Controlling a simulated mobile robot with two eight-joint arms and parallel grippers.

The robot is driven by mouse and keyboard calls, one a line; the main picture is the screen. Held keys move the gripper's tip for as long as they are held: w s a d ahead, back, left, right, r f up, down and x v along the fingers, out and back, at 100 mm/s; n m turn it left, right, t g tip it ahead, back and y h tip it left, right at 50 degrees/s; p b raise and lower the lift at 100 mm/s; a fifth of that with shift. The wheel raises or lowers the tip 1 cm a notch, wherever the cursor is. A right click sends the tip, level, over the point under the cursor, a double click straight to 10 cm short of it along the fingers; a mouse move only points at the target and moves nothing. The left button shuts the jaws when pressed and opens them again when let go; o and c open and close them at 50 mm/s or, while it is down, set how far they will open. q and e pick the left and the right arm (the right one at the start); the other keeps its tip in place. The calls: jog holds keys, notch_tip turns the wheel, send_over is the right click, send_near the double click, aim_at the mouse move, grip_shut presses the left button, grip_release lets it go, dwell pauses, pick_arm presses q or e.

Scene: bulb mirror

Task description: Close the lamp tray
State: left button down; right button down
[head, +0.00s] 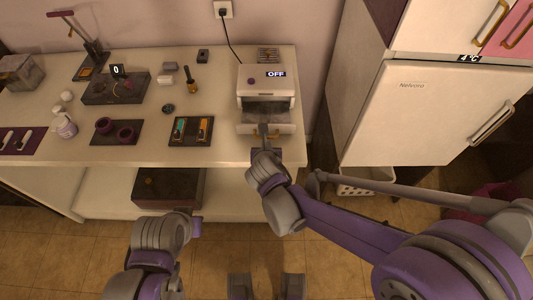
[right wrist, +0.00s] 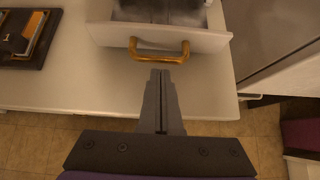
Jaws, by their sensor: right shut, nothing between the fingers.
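The white lamp box (head: 266,84) with an "OFF" display stands at the right of the counter, near the wall. Its lamp tray (head: 284,128) is pulled out at the front, and its dark inside shows. In the right wrist view the tray's white front (right wrist: 205,39) carries a gold handle (right wrist: 160,57). My right gripper (head: 263,128) is shut and empty, its tips (right wrist: 160,73) just in front of the handle; whether they touch it I cannot tell. My left arm (head: 160,235) is low in front of the counter; its fingers are not clear.
A dark tray with coloured pieces (head: 191,131) lies left of the lamp box. A white fridge (head: 410,110) stands at right. A dark box (head: 169,188) sits on the lower shelf.

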aim_at(267, 116)
jog(key=shift+w, duration=0.25)
